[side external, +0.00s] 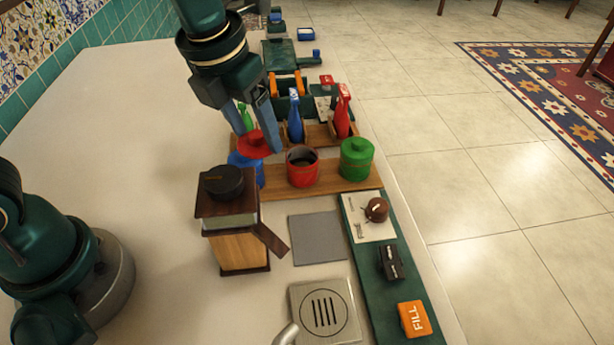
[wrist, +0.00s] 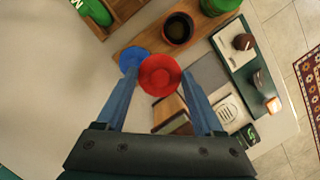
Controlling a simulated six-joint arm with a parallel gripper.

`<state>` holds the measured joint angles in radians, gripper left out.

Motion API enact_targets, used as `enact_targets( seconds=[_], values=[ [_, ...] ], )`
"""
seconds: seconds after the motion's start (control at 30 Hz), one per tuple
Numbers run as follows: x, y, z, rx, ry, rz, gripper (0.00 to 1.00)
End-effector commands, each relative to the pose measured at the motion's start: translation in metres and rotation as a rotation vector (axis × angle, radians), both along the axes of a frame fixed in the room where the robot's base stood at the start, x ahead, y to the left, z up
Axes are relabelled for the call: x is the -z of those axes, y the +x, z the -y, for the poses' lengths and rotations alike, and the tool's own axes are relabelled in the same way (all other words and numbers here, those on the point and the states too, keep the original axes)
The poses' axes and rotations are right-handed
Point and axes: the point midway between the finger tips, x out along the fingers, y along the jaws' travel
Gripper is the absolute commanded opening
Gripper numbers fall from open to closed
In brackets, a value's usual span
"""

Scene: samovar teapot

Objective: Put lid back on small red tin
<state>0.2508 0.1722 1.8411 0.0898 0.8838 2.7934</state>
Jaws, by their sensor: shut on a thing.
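My gripper (side external: 262,127) is shut on a round red lid (side external: 257,146) and holds it up in the air. In the wrist view the lid (wrist: 160,74) sits between the two blue fingertips (wrist: 159,85). The small red tin (side external: 302,167) stands open on the wooden board, dark inside, just right of the lid in the side view. In the wrist view the tin (wrist: 178,28) is beyond the lid, a little right. The lid is apart from the tin. A blue tin (side external: 246,168) stands left of the red tin, partly hidden by the lid and gripper.
A green lidded tin (side external: 357,160) stands right of the red tin on the wooden board (side external: 330,181). A wooden box with a dark round top (side external: 232,220) stands in front. Blue (side external: 295,116) and red (side external: 343,111) bottles stand behind. A control panel (side external: 388,265) lies at right.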

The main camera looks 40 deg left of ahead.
Motion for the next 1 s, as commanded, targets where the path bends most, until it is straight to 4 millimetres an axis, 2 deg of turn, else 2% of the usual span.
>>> enact_targets(
  seconds=[0.2, 0.43, 0.7, 1.0],
  values=[
    [-0.02, 0.022, -0.001, -0.218, -0.014, 0.005, 0.18],
    [-0.029, 0.051, 0.008, -0.426, -0.01, 0.015, 0.18],
    [-0.023, 0.072, 0.023, -0.492, 0.002, 0.025, 0.18],
    [-0.006, 0.072, 0.027, -0.477, 0.012, 0.012, 0.18]
  ],
)
